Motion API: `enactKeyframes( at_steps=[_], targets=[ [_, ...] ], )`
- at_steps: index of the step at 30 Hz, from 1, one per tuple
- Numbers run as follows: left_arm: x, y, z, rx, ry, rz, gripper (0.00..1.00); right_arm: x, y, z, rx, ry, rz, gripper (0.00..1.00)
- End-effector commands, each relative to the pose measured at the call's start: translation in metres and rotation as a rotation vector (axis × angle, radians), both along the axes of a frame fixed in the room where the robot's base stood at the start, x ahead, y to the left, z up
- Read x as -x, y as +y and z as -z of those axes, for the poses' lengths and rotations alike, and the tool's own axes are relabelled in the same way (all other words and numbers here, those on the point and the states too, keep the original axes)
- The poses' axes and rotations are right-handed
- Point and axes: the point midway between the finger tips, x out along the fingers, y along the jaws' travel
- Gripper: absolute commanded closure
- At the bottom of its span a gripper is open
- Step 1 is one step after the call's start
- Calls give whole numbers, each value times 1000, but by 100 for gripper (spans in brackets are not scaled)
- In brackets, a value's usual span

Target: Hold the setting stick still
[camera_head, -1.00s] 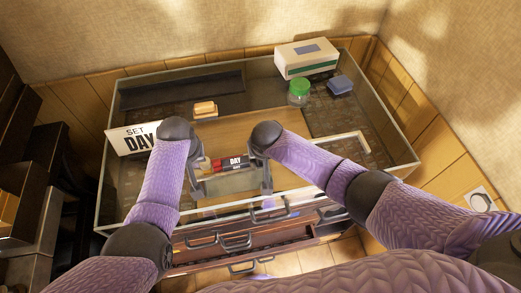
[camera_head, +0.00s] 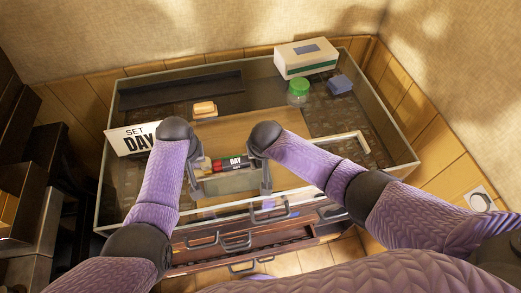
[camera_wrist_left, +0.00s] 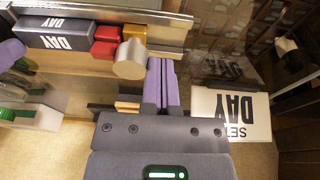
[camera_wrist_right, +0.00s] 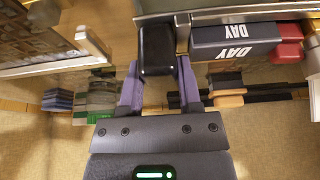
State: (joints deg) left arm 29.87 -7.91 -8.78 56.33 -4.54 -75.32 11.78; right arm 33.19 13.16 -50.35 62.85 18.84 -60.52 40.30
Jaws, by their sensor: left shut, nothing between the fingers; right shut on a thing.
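The setting stick (camera_head: 236,162) lies level across the middle of the glass-sided case, a dark bar marked DAY with a red section and a pale knob at its left. In the left wrist view its bar (camera_wrist_left: 62,34) and silver knob (camera_wrist_left: 129,60) show clearly. My left gripper (camera_head: 194,186) is shut and empty, its fingers (camera_wrist_left: 162,85) together beside the knob; I cannot tell if they touch it. My right gripper (camera_head: 266,184) is shut on a black block (camera_wrist_right: 157,50) at the bar's other end, past a metal upright.
A SET DAY sign (camera_head: 132,140) stands at the case's left. A green-lidded jar (camera_head: 299,92), white box (camera_head: 307,58), blue block (camera_head: 340,84) and tan block (camera_head: 204,109) sit toward the back. Drawers with handles (camera_head: 236,242) are below the front edge.

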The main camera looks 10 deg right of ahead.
Motion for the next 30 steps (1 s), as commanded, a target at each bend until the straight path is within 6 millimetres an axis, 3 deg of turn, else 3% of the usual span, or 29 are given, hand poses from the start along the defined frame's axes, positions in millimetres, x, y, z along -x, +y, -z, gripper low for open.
enactKeyframes(
  at_steps=[5,21,30],
  targets=[
    [-1,5,-3,-2,-2,-1,100,0,0,0,0,-1,1,100],
    [-1,5,-63,-4,-3,-1,100,-1,-2,0,3,-1,2,100],
    [0,5,-70,-5,0,-2,100,-1,-2,0,4,-1,3,100]
  ],
)
